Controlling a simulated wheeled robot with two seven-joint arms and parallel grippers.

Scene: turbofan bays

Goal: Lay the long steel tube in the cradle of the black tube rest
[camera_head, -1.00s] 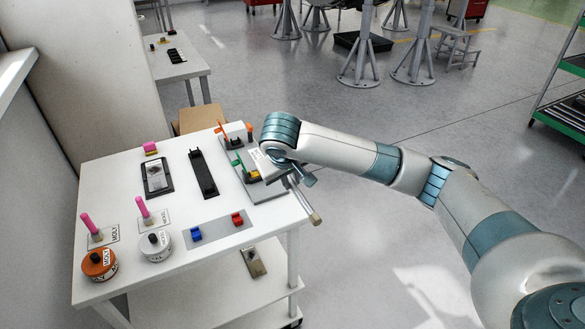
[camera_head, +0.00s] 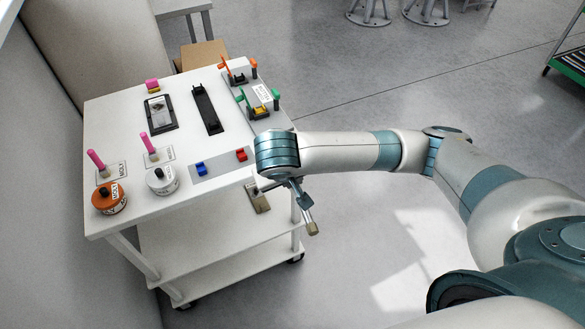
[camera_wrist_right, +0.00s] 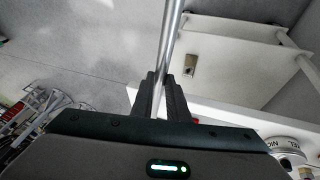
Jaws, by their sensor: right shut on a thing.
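The long steel tube (camera_wrist_right: 171,40) is held between the fingers of my right gripper (camera_wrist_right: 160,88) and runs away from them in the wrist view. In the head view, my right gripper (camera_head: 296,190) is beside the front right corner of the white cart, off its top. The tube's end (camera_head: 311,227) shows below it, tilted down; the wrist hides most of the tube there. The long black piece with raised ends (camera_head: 207,108), which looks like the black tube rest, lies on the cart top, apart from the gripper. Its cradle looks empty. My left gripper is out of view.
The white cart top (camera_head: 205,200) also carries a plate with blue and red clips (camera_head: 222,165), orange and white tins (camera_head: 109,198), pink-capped sticks (camera_head: 97,160), a black tray (camera_head: 159,114) and fixtures with orange and green handles (camera_head: 258,100). Open floor lies right of the cart.

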